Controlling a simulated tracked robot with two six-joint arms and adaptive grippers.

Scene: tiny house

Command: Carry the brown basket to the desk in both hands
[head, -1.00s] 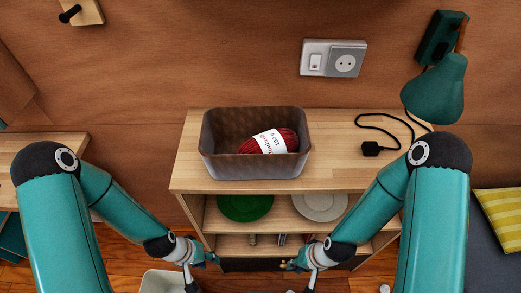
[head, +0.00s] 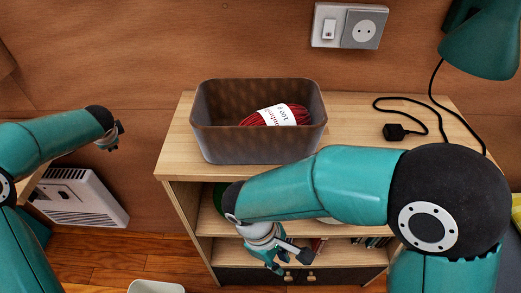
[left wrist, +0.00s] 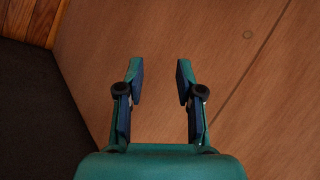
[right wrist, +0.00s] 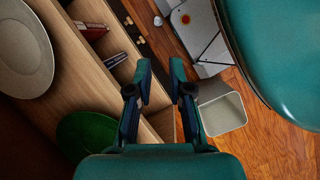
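The brown basket (head: 225,145) stands upright on the wooden top of a low shelf unit in the head view. A red yarn ball (head: 272,117) with a white label lies in it. My left gripper (head: 116,138) is left of the basket, apart from it, in front of the wall. In the left wrist view its fingers (left wrist: 160,72) are apart with nothing between them. My right gripper (head: 280,262) is below the basket, in front of the shelves. In the right wrist view its fingers (right wrist: 161,75) are apart and empty. A wooden top, perhaps the desk, is mostly hidden behind my left arm.
The shelf unit (head: 172,165) holds a green plate (right wrist: 85,135) and a pale plate (right wrist: 22,50). A black plug with its cord (head: 396,131) lies right of the basket, near a green lamp (head: 480,40). A white bin (head: 156,287) stands on the floor.

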